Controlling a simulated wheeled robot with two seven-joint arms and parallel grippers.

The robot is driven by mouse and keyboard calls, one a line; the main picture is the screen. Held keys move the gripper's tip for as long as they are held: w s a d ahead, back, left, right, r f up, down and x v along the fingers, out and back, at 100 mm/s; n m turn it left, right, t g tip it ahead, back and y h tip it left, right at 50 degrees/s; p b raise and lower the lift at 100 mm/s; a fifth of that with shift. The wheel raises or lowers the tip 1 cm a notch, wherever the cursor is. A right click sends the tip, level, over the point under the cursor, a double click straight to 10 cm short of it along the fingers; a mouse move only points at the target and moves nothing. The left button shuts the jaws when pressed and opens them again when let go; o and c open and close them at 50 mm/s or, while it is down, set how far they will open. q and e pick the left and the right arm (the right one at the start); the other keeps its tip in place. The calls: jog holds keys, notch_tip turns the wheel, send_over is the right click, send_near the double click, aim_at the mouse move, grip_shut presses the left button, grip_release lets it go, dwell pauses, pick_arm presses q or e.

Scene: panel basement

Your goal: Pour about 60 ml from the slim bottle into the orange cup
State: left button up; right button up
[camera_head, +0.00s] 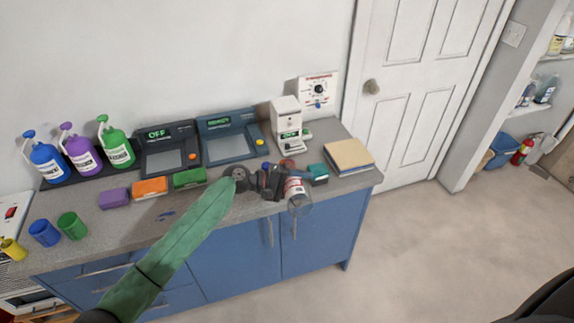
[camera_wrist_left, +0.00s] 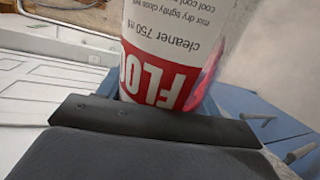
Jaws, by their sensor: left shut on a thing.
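My left gripper (camera_head: 272,182) is shut on the slim bottle (camera_head: 294,187), a clear bottle with a white and red label, at the counter's front edge. In the left wrist view the bottle (camera_wrist_left: 185,50) shows close up, its label upside down and reading "cleaner 750 ml". Its ends are out of that view, and I cannot tell its exact tilt or liquid level. A small reddish-orange round thing (camera_head: 287,163), possibly the orange cup, shows just behind the gripper and is mostly hidden. My right gripper is not in view.
The grey counter (camera_head: 120,222) holds yellow, blue (camera_head: 44,232) and green (camera_head: 72,225) cups, several coloured sponges (camera_head: 150,187), pump bottles (camera_head: 115,150), two display devices (camera_head: 232,137), a white dispenser (camera_head: 287,125) and a tan block (camera_head: 348,155).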

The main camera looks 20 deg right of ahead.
pick_arm(q)
jog(key=shift+f+b, duration=0.3)
jog(key=shift+s+f+m+b, duration=0.2)
jog(key=shift+f+m+b, duration=0.3)
jog(key=shift+f+b, duration=0.25)
jog(key=f+m+t+b, duration=0.1)
jog(key=m+b, duration=0.1)
jog(key=shift+s+b, duration=0.1)
jog(key=shift+b, duration=0.2)
jog(key=shift+f+m, duration=0.25)
jog(key=shift+m, duration=0.05)
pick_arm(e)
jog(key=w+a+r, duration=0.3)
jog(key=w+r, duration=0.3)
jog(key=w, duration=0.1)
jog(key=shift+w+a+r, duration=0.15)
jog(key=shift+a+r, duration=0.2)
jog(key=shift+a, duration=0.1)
